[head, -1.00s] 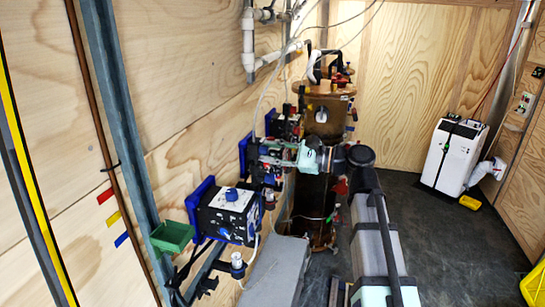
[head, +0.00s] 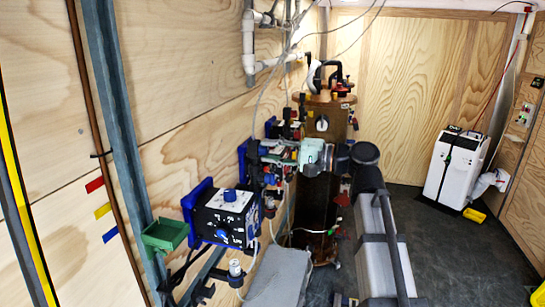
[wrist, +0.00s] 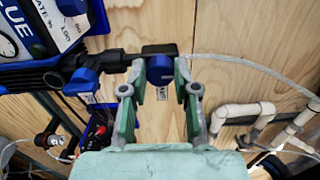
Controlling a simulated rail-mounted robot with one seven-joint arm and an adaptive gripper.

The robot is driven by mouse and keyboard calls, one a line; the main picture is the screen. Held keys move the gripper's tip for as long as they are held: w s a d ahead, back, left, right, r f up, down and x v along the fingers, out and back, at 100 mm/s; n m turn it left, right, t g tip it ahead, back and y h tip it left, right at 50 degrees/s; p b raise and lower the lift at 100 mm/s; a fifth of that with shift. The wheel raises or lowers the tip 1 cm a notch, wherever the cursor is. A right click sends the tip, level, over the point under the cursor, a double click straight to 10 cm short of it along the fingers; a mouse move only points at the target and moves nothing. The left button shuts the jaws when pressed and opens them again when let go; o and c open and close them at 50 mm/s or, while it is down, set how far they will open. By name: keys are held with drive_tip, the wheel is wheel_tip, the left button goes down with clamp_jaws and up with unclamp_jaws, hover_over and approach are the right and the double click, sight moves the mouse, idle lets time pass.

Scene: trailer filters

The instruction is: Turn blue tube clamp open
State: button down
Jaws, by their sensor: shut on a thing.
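The blue tube clamp (wrist: 160,72) is in the upper middle of the wrist view, below a dark block (wrist: 159,49) on a pipe. My gripper (wrist: 161,80) has one finger on each side of it and is shut on it. A small white label shows just below the blue part. In the head view my gripper (head: 285,155) points left toward the wall fittings, and the clamp cannot be made out there.
A second blue fitting (wrist: 85,76) is left of my gripper, near a blue-framed panel (wrist: 55,25). White pipes (wrist: 245,112) are at right.

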idle(0.4)
drive_tip(key=c, duration=0.9)
unclamp_jaws()
drive_tip(key=shift+o, duration=0.2)
drive_tip(key=v, duration=1.2)
drive_tip(key=shift+n, duration=0.3)
